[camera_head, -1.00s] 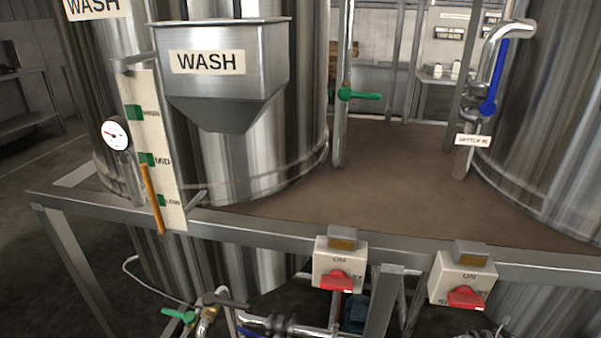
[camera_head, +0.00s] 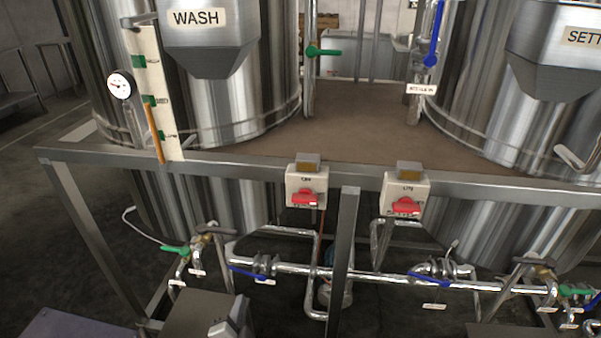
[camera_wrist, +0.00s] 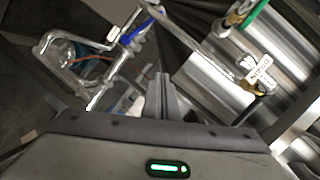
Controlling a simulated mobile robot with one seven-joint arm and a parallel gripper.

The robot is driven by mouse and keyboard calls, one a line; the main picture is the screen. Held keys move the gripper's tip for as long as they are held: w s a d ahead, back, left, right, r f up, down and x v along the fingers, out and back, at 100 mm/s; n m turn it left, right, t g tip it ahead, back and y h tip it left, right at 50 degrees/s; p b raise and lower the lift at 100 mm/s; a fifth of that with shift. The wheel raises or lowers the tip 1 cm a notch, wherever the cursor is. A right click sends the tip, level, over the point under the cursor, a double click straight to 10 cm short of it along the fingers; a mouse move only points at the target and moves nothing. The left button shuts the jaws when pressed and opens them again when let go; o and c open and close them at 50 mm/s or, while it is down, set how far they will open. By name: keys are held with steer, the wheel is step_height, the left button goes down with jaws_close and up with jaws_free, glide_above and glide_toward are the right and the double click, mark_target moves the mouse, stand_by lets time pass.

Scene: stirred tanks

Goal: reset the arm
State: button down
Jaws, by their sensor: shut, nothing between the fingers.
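My gripper (camera_wrist: 161,98) shows in the middle of the wrist view, its two grey fingers close together with nothing seen between them. The grey casing with a lit green light below it is part of my own arm. Behind the fingers, metal pipes and a blue valve handle (camera_wrist: 137,30) show at a tilt. I cannot make out my gripper in the head view.
A steel frame edge (camera_head: 250,163) crosses the head view below the wash tank (camera_head: 280,75). Two switch boxes with red knobs (camera_head: 306,198) (camera_head: 405,206) hang on it. Pipes (camera_head: 330,271) with blue and green valve handles run low beneath. Dark floor lies open at left.

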steer(key=w+d+r+m+g+h, duration=0.35)
steer(key=d+r+m+h, duration=0.45)
steer(key=d+r+m, duration=0.8)
steer(key=s+d+r+m+g, duration=0.35)
steer(key=d+r+m, duration=0.25)
steer(key=m, duration=0.5)
steer(key=s+d+r+m+g, duration=0.35)
steer(key=d+r+m, duration=0.2)
steer(key=m, duration=0.55)
steer(key=s+d+r+m+t+y, duration=0.15)
steer(key=s+r+m+y, duration=0.25)
steer(key=s+r+m, duration=0.5)
steer(key=s+d+r+m+y, duration=0.25)
steer(key=s+r+m, duration=0.25)
steer(key=m, duration=0.8)
step_height(320, 180, up, 21)
steer(key=a+p, duration=0.1)
steer(key=p, duration=2)
steer(key=shift+w+y, duration=0.15)
steer(key=shift+y, duration=0.3)
steer(key=shift+a, duration=0.15)
